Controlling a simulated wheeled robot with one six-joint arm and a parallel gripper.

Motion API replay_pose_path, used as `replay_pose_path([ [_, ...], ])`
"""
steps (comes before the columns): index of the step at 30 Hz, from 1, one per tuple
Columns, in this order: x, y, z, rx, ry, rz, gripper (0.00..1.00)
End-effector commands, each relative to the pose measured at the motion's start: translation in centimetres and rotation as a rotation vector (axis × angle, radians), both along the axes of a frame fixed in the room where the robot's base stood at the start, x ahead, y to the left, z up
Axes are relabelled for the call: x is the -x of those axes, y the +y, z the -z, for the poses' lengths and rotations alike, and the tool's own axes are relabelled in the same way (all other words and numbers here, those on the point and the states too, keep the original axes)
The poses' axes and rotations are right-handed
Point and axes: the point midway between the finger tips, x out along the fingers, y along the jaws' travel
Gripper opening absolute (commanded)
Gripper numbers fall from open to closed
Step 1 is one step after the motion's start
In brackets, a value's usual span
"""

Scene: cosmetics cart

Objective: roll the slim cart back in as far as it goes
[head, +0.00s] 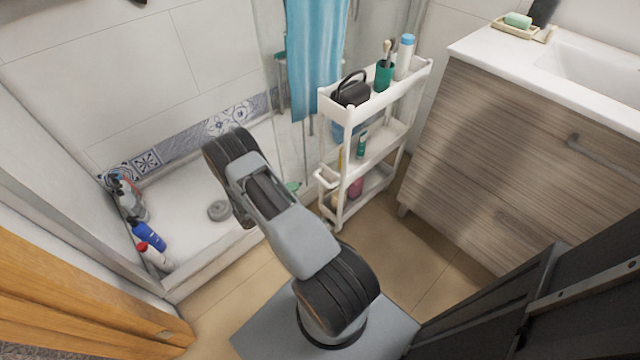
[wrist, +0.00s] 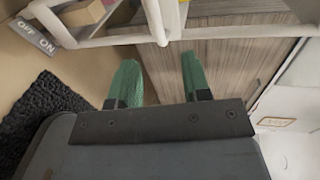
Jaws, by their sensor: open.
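The slim white cart (head: 322,112) stands between the shower and the wooden vanity, its near end sticking out past the vanity's front. It has several shelves and a small white handle bar (head: 327,179) low on its near end. In the wrist view, white cart rails and a post (wrist: 154,22) cross the top. My gripper (wrist: 160,72) is open, its two green fingers spread and empty, pointing toward the cart frame. The fingertips appear just short of the rails; I cannot tell whether they touch. In the head view my arm hides most of the gripper.
The cart carries a black bag (head: 351,90), a green cup (head: 384,75) and bottles. The vanity (head: 500,160) stands close on the right. The shower tray (head: 195,235) with several bottles and a teal curtain (head: 315,55) is left. A dark mat (wrist: 45,115) lies on the floor.

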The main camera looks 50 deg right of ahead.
Motion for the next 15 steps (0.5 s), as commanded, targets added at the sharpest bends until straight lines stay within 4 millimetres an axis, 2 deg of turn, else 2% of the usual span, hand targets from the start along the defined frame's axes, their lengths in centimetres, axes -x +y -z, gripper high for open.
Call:
replay_pose_path([
  [1, 0.0, -0.3, 0.7, 0.003, 0.016, -0.009, 0.44],
  [5, 0.2, -1.7, 1.4, 0.005, 0.035, -0.018, 0.44],
  [15, 0.7, -8.0, 2.7, 0.006, 0.032, -0.016, 0.44],
])
